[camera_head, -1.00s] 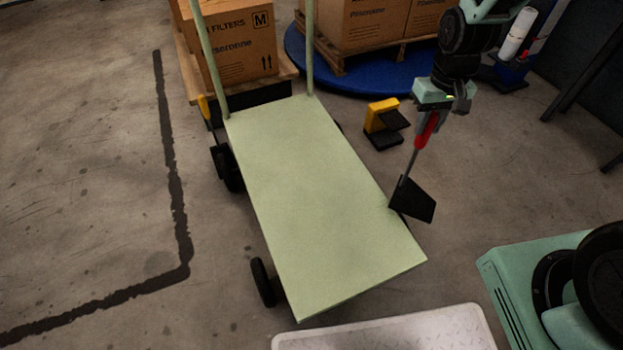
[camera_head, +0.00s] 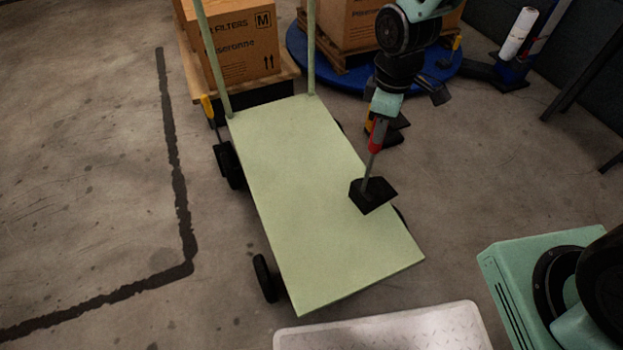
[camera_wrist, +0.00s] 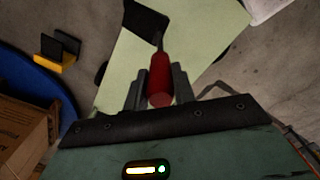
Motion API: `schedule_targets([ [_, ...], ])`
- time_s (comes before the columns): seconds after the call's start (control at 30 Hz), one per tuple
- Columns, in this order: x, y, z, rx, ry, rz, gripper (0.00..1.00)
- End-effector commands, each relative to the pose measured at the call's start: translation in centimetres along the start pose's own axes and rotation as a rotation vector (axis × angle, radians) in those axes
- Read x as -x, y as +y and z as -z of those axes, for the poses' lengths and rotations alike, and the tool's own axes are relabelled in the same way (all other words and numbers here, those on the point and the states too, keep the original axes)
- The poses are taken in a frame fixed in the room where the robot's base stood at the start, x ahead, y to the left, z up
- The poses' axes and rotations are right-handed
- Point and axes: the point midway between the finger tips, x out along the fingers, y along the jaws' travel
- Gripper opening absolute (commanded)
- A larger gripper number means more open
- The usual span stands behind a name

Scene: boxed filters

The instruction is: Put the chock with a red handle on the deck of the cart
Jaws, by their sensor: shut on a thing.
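The chock (camera_head: 372,195) is a black wedge on a grey rod with a red handle (camera_head: 376,136). My gripper (camera_head: 380,122) is shut on the red handle, and the chock hangs below it over the right side of the pale green cart deck (camera_head: 300,200). I cannot tell whether the wedge touches the deck. In the wrist view the red handle (camera_wrist: 160,80) sits between my two fingers, with the black wedge (camera_wrist: 146,20) beyond it over the green deck (camera_wrist: 195,50).
A yellow and black chock (camera_wrist: 55,52) stands on the floor right of the cart, mostly behind my gripper in the head view. Filter boxes (camera_head: 240,45) on a pallet stand behind the cart's handle posts. The deck looks otherwise bare.

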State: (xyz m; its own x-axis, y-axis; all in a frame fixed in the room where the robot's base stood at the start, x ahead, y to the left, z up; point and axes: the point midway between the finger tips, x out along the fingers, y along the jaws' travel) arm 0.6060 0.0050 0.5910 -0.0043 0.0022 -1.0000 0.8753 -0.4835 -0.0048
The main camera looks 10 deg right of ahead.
Motion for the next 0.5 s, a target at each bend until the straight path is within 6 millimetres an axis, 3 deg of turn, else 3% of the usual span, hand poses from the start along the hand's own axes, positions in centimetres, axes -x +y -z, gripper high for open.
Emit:
schedule_targets([
  [0.2, 2.0, -4.3, 3.7, 0.457, 0.002, -0.003, 0.00],
  [0.5, 3.9, -10.3, 7.2, 1.048, 0.000, -0.004, 0.00],
])
